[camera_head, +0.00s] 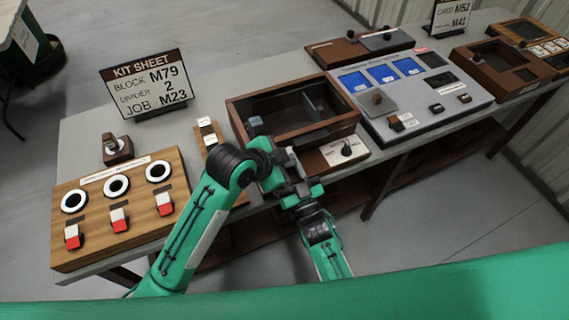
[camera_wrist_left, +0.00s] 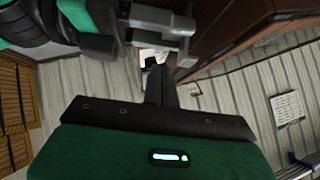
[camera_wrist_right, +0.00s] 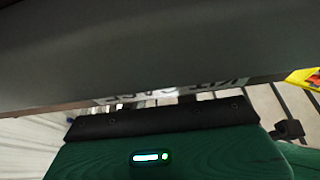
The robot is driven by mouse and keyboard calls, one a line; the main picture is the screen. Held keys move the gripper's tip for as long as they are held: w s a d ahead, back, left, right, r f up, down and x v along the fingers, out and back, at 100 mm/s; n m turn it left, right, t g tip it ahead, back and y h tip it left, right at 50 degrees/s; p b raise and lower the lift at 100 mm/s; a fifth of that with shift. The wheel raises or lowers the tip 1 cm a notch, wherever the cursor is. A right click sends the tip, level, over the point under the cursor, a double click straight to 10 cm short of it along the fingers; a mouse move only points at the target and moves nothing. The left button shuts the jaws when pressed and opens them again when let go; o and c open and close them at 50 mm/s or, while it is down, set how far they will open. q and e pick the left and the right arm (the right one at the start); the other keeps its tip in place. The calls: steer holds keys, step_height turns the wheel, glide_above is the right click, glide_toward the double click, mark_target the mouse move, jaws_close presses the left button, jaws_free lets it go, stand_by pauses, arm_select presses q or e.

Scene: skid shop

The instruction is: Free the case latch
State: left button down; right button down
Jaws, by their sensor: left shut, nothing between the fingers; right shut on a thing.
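The case (camera_head: 241,108) is a dark brown box with a see-through top, standing at the middle of the bench. Its latch cannot be made out; my arms cover part of the case front. My left gripper (camera_head: 286,162) is in front of the case, and its dark fingers (camera_wrist_left: 160,82) are shut and empty in the left wrist view. My right gripper (camera_head: 304,190) is close beside it, low at the case front. In the right wrist view a large dark surface (camera_wrist_right: 150,50) hides its fingertips, so what it grips cannot be seen. A partly covered "KIT CASE" label (camera_wrist_right: 172,93) shows there.
A white plate with a black knob (camera_head: 346,150) lies right of my grippers. A wooden panel (camera_head: 145,233) with red switches stands left, a blue-and-grey panel (camera_head: 440,121) right. The kit sheet (camera_head: 148,86) stands behind. My two hands are crowded together.

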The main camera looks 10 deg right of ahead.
arm_select(q)
steer(key=shift+w+a+f, duration=0.1)
steer(key=shift+w+f, duration=0.15)
steer(key=shift+f, duration=0.4)
steer(key=shift+w+a+f, duration=0.1)
steer(key=shift+w+f, duration=0.1)
steer(key=shift+f, duration=0.4)
steer(key=shift+w+a+f, duration=0.1)
steer(key=shift+w+f, duration=0.15)
steer(key=shift+f, duration=0.4)
arm_select(e)
steer(key=shift+f, duration=0.15)
arm_select(q)
steer(key=shift+s+f, duration=0.15)
steer(key=shift+f, duration=0.55)
arm_select(e)
steer(key=shift+s, duration=0.2)
steer(key=c, duration=1.1)
jaws_free()
steer(key=shift+r, duration=0.2)
